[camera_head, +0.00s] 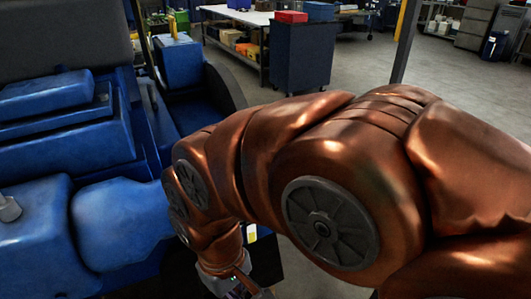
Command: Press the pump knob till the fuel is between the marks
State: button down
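My copper-coloured arm fills the middle and right of the head view and bends down toward the lower centre. My gripper (243,291) is only partly in view at the bottom edge. Its fingertips are cut off, so I cannot see whether it is open or what it touches. I cannot make out the pump knob, the fuel or the level marks. A small grey knob-like fitting (8,208) stands on the blue engine (112,222) at the left edge; I cannot tell whether it belongs to the pump.
The blue engine body takes up the left side, close to my wrist. Behind are a white-topped workbench (236,15) with bins beneath, a dark blue cabinet (301,55) and a red box (291,16) on it. Grey floor (440,75) lies open at the right back.

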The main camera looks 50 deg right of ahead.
jog(key=w+d+r+p, duration=0.1)
jog(key=w+d+r, duration=0.8)
jog(key=w+r, duration=0.45)
jog(key=w+d+r+m, duration=0.1)
jog(key=d+r, duration=0.2)
jog(key=d, duration=0.3)
jog(key=w+d+r+m+t, duration=0.1)
jog(key=w+d+r, duration=0.1)
jog(key=d, duration=0.4)
jog(key=w+d+r+m+p, duration=0.1)
jog(key=d+r, duration=0.3)
jog(key=d, duration=0.2)
jog(key=shift+w+d+m+t, duration=0.25)
jog(key=shift+d+m+t, duration=0.05)
jog(key=shift+d+m, duration=0.1)
jog(key=shift+f, duration=0.1)
jog(key=shift+s+a+f+p, duration=0.1)
jog(key=shift+f+p, duration=0.7)
jog(key=shift+f, duration=1.75)
jog(key=shift+s+f+p, duration=0.1)
jog(key=shift+f+p, duration=0.7)
jog(key=shift+f, duration=1.7)
jog(key=shift+f+p, duration=0.7)
jog(key=shift+f, duration=1.25)
